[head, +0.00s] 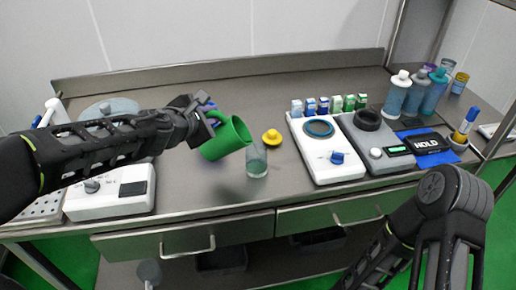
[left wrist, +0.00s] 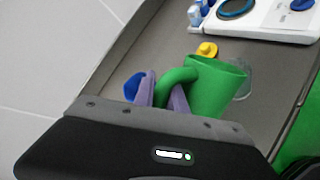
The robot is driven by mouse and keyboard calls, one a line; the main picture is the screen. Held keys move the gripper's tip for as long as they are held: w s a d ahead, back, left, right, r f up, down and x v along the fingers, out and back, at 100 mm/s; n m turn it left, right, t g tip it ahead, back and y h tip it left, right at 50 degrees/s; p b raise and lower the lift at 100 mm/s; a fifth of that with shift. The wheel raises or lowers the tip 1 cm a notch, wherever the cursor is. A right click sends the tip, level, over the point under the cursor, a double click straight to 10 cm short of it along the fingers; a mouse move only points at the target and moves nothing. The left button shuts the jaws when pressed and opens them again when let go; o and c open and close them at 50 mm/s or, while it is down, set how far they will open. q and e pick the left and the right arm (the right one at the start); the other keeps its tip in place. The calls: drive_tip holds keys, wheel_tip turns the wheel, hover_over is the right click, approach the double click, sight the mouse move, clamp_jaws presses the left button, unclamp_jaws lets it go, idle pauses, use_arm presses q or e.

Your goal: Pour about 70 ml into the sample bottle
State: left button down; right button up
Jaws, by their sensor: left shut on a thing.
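My left gripper (head: 207,115) is shut on the handle of a green jug (head: 226,139). The jug is tilted, its mouth to the right, just above and left of a clear bottle (head: 257,163). The bottle stands upright on the steel bench and looks teal-tinted; I cannot tell its fill level. No stream is clearly visible. A yellow cap (head: 271,137) lies behind the bottle. In the left wrist view, the fingers (left wrist: 163,96) grip the handle of the green jug (left wrist: 217,88), which partly hides the bottle (left wrist: 243,78). My right gripper is out of view.
A white device with a ring (head: 327,150) and a grey device (head: 375,145) stand right of the bottle. Small cartons (head: 335,104) line up behind them. A white device (head: 110,192) stands left, under my left arm.

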use_arm(q)
drive_tip(key=shift+a+r, duration=0.1)
drive_tip(key=shift+a, duration=0.2)
